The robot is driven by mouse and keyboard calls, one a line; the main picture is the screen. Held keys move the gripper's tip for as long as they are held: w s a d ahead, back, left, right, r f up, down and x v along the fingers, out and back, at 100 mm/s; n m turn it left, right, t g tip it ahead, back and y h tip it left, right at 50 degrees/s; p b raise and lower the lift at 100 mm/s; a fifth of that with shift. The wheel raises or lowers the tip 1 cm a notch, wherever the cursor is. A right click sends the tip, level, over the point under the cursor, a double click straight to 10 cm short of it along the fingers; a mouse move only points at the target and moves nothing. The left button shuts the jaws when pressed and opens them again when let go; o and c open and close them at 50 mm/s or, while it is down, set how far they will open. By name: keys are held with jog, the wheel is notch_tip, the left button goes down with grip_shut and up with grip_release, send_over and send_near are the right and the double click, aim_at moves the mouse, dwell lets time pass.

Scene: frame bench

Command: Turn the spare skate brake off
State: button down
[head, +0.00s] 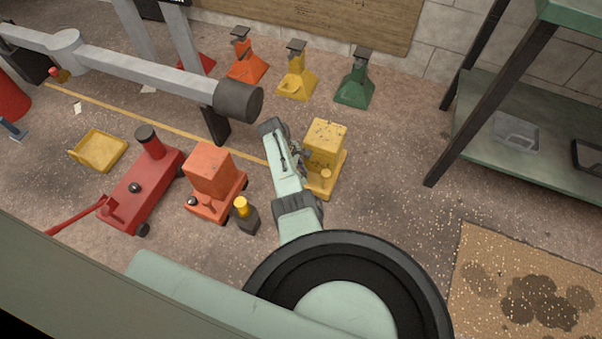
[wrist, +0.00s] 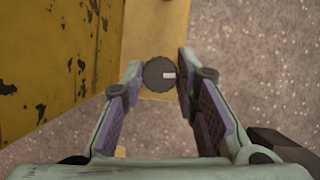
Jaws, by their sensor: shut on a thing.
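A yellow, chipped-paint skate (head: 326,139) stands on the floor right of my gripper (head: 304,156) in the head view. In the wrist view its worn yellow side (wrist: 50,60) fills the left and its lower yellow deck (wrist: 155,28) runs up the middle. A round dark brake knob (wrist: 157,75) with a white mark pointing right sits on the deck. My gripper (wrist: 160,72) is shut on this knob, one finger on each side. The arm and gripper hide the knob in the head view. An orange skate (head: 209,170) stands to the left.
A small dark post with a yellow top (head: 242,213) and a red trolley jack (head: 143,189) stand left of my arm. Orange, yellow (head: 297,76) and green (head: 355,84) stands line the back. A green shelf (head: 545,150) is at right. Floor between skate and shelf is clear.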

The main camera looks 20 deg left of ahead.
jog(key=c, duration=1.2)
grip_release()
jog(key=shift+c, duration=0.2)
